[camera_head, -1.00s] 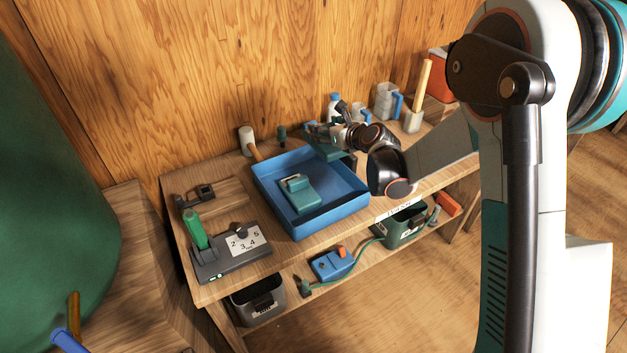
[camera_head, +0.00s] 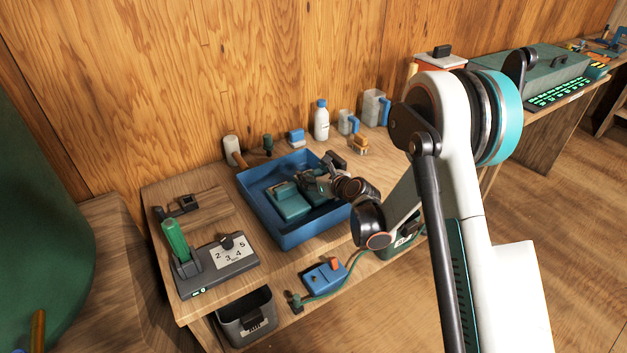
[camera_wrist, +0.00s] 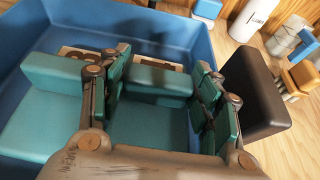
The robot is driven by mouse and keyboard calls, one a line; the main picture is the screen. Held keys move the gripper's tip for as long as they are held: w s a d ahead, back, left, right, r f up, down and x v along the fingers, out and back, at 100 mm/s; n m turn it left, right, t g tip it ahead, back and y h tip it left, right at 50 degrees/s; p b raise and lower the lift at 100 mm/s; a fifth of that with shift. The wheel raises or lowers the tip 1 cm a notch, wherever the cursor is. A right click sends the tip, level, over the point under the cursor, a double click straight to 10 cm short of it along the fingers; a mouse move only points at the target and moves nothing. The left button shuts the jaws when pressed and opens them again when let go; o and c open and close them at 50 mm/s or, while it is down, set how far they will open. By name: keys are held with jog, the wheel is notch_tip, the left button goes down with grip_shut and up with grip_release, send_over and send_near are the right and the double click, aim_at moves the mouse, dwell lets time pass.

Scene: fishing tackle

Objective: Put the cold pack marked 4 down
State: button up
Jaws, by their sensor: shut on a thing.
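My gripper (camera_head: 310,183) is low inside the blue tray (camera_head: 300,233), towards its right side. In the wrist view its two fingers (camera_wrist: 162,82) are shut on a teal cold pack (camera_wrist: 145,127), gripping it by its raised bar. A second teal cold pack (camera_head: 289,203) lies in the tray to the left, close beside the held one; it also shows in the wrist view (camera_wrist: 35,125). Pale labels show behind the bars, but I cannot read a number on either. The held pack's underside is hidden, so I cannot tell whether it touches the tray floor.
A dark device (camera_head: 215,266) with a numbered card and green handle stands left of the tray. A dark bin (camera_head: 246,318) and blue box (camera_head: 325,276) are below the front edge.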

jog(key=shift+f, duration=0.25)
jog(key=o, duration=1)
